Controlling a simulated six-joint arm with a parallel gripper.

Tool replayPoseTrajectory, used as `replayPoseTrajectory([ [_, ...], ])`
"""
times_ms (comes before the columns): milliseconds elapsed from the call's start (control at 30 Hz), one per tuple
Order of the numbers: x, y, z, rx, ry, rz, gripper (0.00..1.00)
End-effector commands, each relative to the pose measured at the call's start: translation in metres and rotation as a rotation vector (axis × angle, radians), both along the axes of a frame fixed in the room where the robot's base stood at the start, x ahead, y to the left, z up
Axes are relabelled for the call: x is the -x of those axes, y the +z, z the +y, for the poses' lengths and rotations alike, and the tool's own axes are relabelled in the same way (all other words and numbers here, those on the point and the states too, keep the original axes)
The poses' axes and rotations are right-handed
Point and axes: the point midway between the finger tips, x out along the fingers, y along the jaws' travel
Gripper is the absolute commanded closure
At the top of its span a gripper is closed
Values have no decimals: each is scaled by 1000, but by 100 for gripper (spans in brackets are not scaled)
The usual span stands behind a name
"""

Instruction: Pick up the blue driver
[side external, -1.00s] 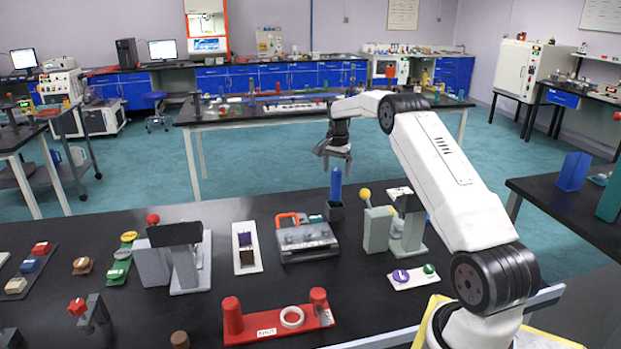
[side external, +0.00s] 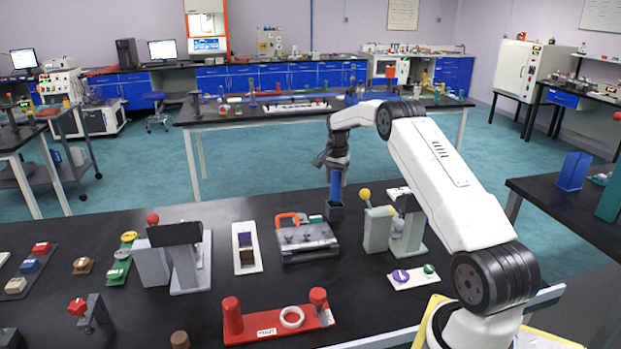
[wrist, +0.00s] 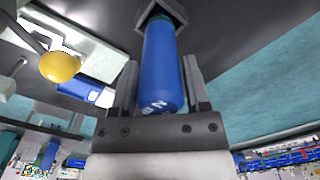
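The blue driver (side external: 336,184) stands upright in a small dark holder (side external: 335,211) on the black bench. My gripper (side external: 334,166) is over the driver's upper end, pointing down. In the wrist view the driver (wrist: 163,68) lies between the two fingers of my gripper (wrist: 160,85), with white lettering on its near end. The fingers flank it and look spread, as they did earlier; whether either one touches it is hard to see. The holder (wrist: 160,12) shows at the driver's far end in the wrist view.
Right of the holder stands a grey-green device with a yellow ball (side external: 365,193). Left of it is a grey plate with a red-orange handle (side external: 287,217). A red base with two posts (side external: 280,325) is nearer. Open floor lies behind the bench.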

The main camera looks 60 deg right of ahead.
Motion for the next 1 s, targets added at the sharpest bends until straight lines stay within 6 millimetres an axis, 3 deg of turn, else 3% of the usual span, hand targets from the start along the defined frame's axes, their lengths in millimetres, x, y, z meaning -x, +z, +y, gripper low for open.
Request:
replayPoseTrajectory([
  [33, 0, 0, 0, 0, 0, 0, 58],
  [167, 0, 0, 0, 0, 0, 0, 100],
  [667, -1, 10, -1, 5, 0, -5, 100],
  [1000, -1, 49, -1, 6, 0, -6, 100],
])
